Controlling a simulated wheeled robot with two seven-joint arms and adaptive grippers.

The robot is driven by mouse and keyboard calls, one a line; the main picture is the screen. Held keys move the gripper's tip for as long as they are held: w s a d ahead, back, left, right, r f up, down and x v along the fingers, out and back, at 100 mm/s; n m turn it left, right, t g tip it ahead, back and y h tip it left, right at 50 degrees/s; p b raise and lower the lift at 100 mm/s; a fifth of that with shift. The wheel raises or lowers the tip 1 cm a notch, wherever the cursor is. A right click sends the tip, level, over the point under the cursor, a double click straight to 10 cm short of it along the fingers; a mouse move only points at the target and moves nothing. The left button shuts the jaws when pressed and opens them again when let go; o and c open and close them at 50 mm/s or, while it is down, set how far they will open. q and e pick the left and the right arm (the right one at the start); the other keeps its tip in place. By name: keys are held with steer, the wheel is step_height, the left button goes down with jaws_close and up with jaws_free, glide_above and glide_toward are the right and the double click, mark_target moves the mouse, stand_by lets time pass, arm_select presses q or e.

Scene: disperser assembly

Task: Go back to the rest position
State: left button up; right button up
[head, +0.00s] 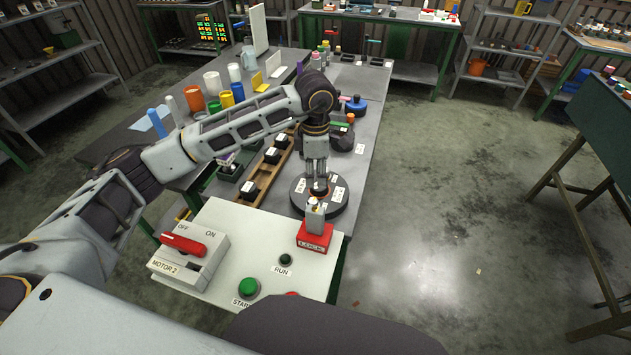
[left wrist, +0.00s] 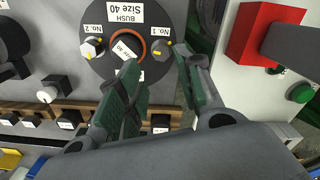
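My left gripper (head: 318,188) hangs over the black round disc (head: 299,203), beside the red LOCK block (head: 314,238). In the left wrist view its two green-padded fingers (left wrist: 156,66) are apart, with nothing seen between them. The disc (left wrist: 95,62) lies beyond the fingertips; it carries a "BUSH Size 40" label and a centre piece marked 40 (left wrist: 127,46) in an orange-brown ring. Bolt-like pieces No. 1 (left wrist: 161,50) and No. 2 (left wrist: 91,47) sit to either side of it. My right gripper is in neither view.
A wooden rack with black blocks (head: 268,166) and coloured cylinders (head: 194,99) stand farther back.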

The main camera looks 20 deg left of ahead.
arm_select(q)
steer(key=shift+r, duration=0.55)
steer(key=shift+d, duration=0.1)
